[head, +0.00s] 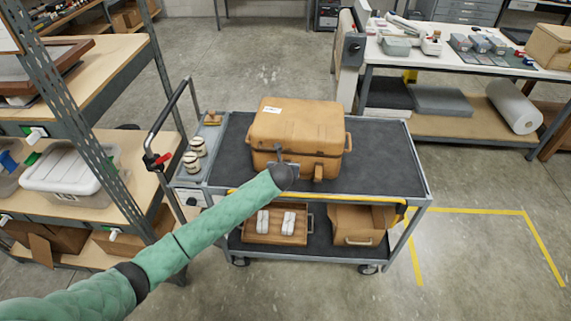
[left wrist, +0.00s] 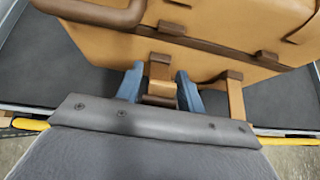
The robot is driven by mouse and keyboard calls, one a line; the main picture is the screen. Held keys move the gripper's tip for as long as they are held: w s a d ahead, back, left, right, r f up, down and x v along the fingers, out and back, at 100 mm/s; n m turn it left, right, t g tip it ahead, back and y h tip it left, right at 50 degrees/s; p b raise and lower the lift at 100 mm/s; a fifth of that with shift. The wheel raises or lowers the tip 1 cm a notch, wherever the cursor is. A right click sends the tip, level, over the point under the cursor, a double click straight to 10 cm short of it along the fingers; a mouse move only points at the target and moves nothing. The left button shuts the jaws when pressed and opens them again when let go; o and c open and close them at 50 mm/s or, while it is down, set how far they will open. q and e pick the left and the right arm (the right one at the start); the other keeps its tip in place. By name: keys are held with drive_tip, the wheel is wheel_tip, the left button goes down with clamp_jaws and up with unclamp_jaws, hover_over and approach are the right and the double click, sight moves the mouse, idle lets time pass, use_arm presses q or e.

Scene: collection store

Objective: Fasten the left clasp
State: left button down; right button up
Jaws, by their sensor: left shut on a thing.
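A tan case (head: 300,125) with brown handles and a white label stands on the cart's top, its lid down. My left gripper (head: 277,157) is at the left part of the case's front. In the left wrist view its two blue-grey fingers (left wrist: 160,88) are on either side of the left clasp (left wrist: 160,70) and shut on it. The fingers partly hide the clasp, so I cannot tell if it is latched. The right clasp (head: 318,172) hangs down from the case's front, and also shows in the left wrist view (left wrist: 235,98). My right gripper is out of view.
The cart (head: 385,160) has a dark top mat with free room right of the case. Its lower shelf holds a wooden tray (head: 262,236) and a brown box (head: 352,222). Shelving with a lidded bin (head: 70,172) stands left; a white worktable (head: 470,58) stands at the back right.

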use_arm(q)
drive_tip(key=shift+w+r, duration=0.1)
idle(0.5)
drive_tip(key=c, duration=1.2)
unclamp_jaws()
drive_tip(key=shift+s+r+b, duration=0.15)
drive_tip(key=shift+s+b, duration=0.15)
drive_tip(key=shift+s, duration=0.1)
drive_tip(key=b+v, duration=0.3)
drive_tip(key=v, duration=0.4)
drive_tip(key=shift+r, duration=0.1)
